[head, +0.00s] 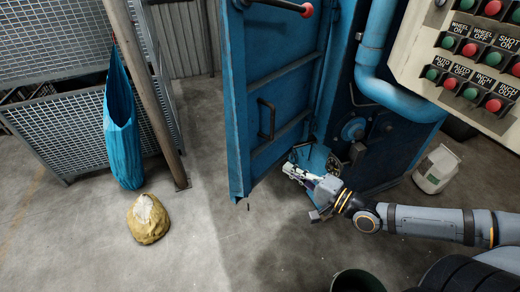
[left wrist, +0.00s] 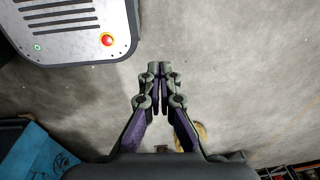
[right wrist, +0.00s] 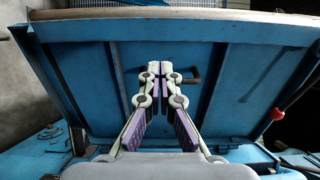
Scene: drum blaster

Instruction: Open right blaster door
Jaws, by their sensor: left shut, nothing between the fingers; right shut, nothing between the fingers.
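The blue blaster door (head: 275,100) stands swung out from the blaster body (head: 385,150), with its ribbed inner face showing. A dark handle (head: 266,118) is on that face, and a red-knobbed lever (head: 305,10) is at its top. My right gripper (head: 288,170) is shut and empty near the door's lower part, on the inner side. In the right wrist view the door (right wrist: 120,75) fills the picture ahead of the closed fingers (right wrist: 164,70); I cannot tell if they touch it. My left gripper (left wrist: 158,68) is shut and empty over the floor, out of the head view.
A control panel (head: 455,75) with red and green buttons is at the upper right. A metal mesh crate (head: 60,130), a post (head: 150,100), a blue bag (head: 121,135) and a yellow sack (head: 148,220) stand left. A white sack (head: 436,170) lies right.

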